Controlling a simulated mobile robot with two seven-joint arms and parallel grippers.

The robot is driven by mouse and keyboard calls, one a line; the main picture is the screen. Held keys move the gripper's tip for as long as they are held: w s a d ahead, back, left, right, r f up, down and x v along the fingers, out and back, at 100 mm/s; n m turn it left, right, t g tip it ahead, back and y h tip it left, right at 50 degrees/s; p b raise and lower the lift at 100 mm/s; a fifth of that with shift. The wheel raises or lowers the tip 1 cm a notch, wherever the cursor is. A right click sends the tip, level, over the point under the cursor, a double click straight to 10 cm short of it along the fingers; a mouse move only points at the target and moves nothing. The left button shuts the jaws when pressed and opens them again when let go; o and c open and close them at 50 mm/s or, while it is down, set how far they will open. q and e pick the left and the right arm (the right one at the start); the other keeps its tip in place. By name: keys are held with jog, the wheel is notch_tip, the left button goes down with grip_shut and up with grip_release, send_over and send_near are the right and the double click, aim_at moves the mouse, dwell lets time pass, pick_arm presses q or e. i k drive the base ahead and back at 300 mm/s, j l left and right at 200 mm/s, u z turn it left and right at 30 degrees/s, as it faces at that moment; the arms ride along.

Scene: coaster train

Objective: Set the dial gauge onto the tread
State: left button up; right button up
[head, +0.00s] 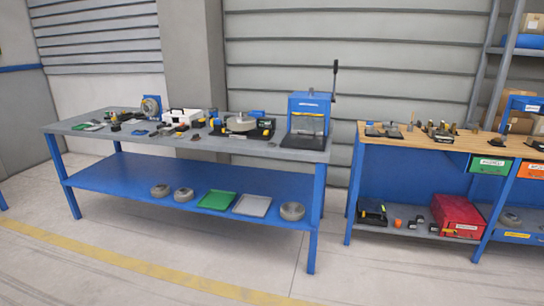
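A grey workbench (120,129) with blue legs stands at the left, some way off. On its top, right of the middle, a pale grey wheel-like disc (241,123) lies on a dark base with small yellow and blue parts around it. A blue upright device with a round face (151,107) stands at the back left of the same bench. I cannot tell which small item is the dial gauge, nor make out the tread for certain. Neither of my grippers shows in the head view.
A blue press (310,104) with a black lever stands at the bench's right end. Its lower shelf (125,179) holds grey rings, a green tray (217,201) and a grey tray (252,205). A wooden-topped bench (395,143) stands right. The floor in front is clear.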

aim_at(267, 129)
jog(key=i, duration=1.2)
jog(key=i+l, duration=0.2)
jog(key=i, duration=0.25)
jog(key=i+l+z, duration=0.15)
jog(key=i, duration=0.3)
jog(key=i+l, duration=0.25)
jog(key=i, duration=0.2)
jog(key=l+z, duration=0.05)
